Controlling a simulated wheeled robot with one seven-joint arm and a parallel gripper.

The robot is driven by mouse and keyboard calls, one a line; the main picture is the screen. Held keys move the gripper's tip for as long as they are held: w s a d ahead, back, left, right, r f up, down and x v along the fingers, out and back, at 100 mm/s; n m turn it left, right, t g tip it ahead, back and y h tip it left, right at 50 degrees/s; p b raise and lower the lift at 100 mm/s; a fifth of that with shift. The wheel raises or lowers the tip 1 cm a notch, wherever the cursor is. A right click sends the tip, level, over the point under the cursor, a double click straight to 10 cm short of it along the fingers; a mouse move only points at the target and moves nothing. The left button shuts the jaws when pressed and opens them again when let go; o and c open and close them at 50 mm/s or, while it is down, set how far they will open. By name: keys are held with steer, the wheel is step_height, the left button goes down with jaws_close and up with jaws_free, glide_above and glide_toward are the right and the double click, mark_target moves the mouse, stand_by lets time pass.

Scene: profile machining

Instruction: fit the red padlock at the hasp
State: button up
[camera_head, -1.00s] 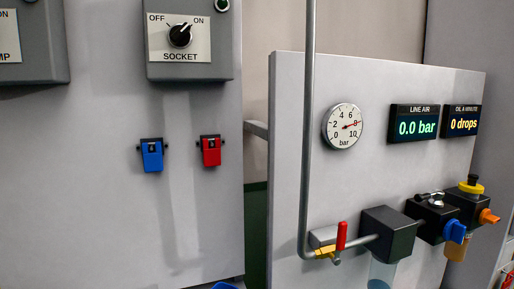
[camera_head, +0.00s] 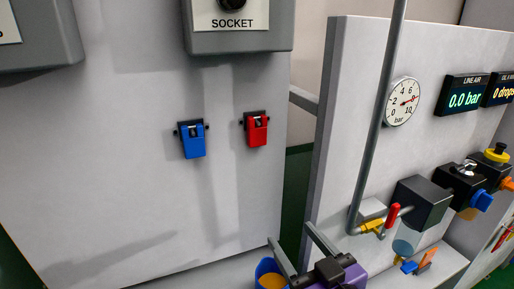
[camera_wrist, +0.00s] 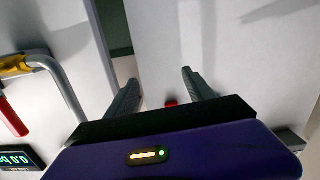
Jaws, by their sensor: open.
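The red padlock (camera_head: 256,130) hangs on a dark holder on the grey panel, right of a blue padlock (camera_head: 193,141). My gripper (camera_head: 290,234) is at the bottom of the head view, open and empty, below the red padlock and apart from it. In the wrist view my gripper (camera_wrist: 157,80) shows two spread fingers with nothing between them. A small red patch, which looks like the red padlock (camera_wrist: 171,103), shows there beyond the fingers, mostly hidden by the gripper body. I cannot make out a hasp for certain.
A grey pipe (camera_head: 376,110) runs down the right-hand panel to a valve with a red lever (camera_head: 393,215) and yellow fitting. A gauge (camera_head: 401,102) and displays are beyond. A blue container (camera_head: 264,269) stands beside my gripper. The panel below the padlocks is bare.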

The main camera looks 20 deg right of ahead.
steer(key=p, duration=0.3)
glide_toward(260, 125)
steer(key=w, duration=0.1)
steer(key=shift+m+t, duration=0.4)
steer(key=shift+w+a+f+p, duration=0.1)
steer(key=shift+w+f+p, duration=0.05)
steer(key=shift+w, duration=1.15)
steer(key=shift+w+d+f+p, duration=0.1)
steer(key=shift+w+f, duration=0.05)
steer(key=shift+w, duration=1.2)
steer(key=shift+w+a+f+p, duration=0.1)
steer(key=shift+w+f+p, duration=0.05)
steer(key=shift+w, duration=1.15)
jaws_close()
steer(key=shift+r, duration=0.1)
